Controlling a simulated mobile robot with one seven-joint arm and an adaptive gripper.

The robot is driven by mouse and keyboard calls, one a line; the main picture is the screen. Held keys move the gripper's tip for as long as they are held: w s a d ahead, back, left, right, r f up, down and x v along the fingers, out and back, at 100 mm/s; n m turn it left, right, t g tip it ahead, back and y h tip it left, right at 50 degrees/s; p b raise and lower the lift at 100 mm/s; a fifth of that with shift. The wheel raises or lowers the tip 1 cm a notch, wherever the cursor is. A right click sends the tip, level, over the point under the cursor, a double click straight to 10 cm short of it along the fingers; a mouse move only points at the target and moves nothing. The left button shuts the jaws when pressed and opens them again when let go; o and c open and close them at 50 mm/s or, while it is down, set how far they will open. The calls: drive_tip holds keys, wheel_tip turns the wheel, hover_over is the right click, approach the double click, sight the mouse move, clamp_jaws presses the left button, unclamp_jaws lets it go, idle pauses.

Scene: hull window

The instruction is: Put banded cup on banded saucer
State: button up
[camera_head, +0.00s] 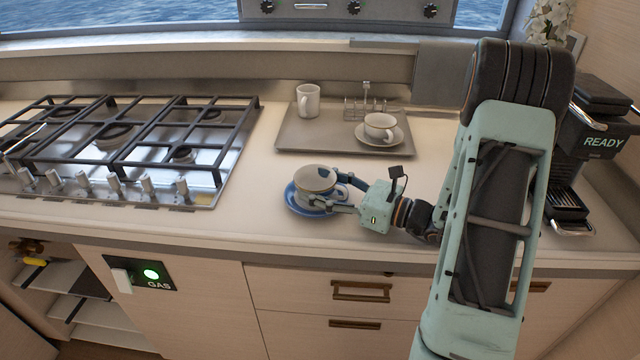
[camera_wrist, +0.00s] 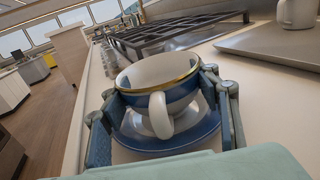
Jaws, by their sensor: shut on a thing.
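The banded cup (camera_head: 314,179) is white inside with a blue band and a gold rim, which show in the wrist view (camera_wrist: 158,82). My gripper (camera_head: 330,191) is shut on it, with one finger on each side and the cup's handle toward my palm. The cup is upright. The blue banded saucer (camera_head: 296,203) lies on the counter directly under the cup; its rim also shows below the cup in the wrist view (camera_wrist: 205,130). The saucer's middle is hidden, and I cannot tell whether the cup's foot touches it.
A tray (camera_head: 300,140) behind holds a white mug (camera_head: 308,100), a wire rack (camera_head: 365,108) and another cup (camera_head: 379,125) on a pale saucer (camera_head: 395,138). A gas hob (camera_head: 130,150) is left, a coffee machine (camera_head: 590,140) right. Counter left of the saucer is clear.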

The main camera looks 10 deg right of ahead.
sight(345, 190)
drive_tip(key=o, duration=1.4)
drive_tip(key=shift+o, duration=0.2)
drive_tip(key=shift+r, duration=0.15)
drive_tip(key=v, duration=1.2)
drive_tip(key=shift+r+p, duration=0.3)
drive_tip(key=shift+a, duration=0.1)
